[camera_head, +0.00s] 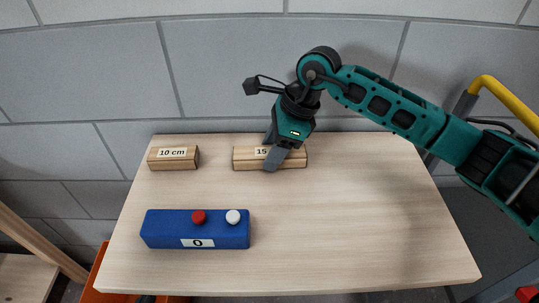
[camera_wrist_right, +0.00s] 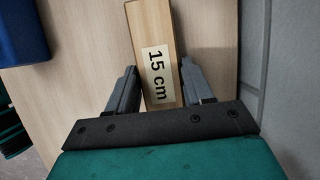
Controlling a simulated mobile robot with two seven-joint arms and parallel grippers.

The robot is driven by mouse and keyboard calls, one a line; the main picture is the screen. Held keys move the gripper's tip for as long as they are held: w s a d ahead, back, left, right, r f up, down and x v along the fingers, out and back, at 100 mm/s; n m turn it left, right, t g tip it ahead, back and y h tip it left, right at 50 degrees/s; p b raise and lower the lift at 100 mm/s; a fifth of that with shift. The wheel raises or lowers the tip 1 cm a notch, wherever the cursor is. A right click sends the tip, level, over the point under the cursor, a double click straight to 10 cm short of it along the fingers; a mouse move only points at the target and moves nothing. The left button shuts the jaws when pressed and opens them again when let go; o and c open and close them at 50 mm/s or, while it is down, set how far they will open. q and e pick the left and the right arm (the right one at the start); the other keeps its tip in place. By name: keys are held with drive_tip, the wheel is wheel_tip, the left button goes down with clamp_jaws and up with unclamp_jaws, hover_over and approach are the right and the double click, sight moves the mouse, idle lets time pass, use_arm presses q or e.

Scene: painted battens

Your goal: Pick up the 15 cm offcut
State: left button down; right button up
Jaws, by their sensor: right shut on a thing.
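The 15 cm offcut (camera_head: 243,159) is a pale wooden block with a white label, lying at the back middle of the table. My right gripper (camera_head: 278,155) comes down over it from above, one finger in front of the block. In the right wrist view, the offcut (camera_wrist_right: 154,30) runs between the two fingers of the right gripper (camera_wrist_right: 160,84), with its "15 cm" label facing up. The right gripper is shut on it. The block appears to rest on the table; any small gap beneath is too small to tell. My left gripper is not in view.
A shorter block labelled "10 cm" (camera_head: 174,165) lies to the left on the table (camera_head: 340,235). A blue box (camera_head: 167,229) with a red and a white knob and a "0" label stands at the front left. The table's right half is clear. A grey block wall (camera_head: 240,70) stands behind.

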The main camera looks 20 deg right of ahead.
drive_tip(key=c, duration=0.4)
drive_tip(key=shift+c, duration=0.2)
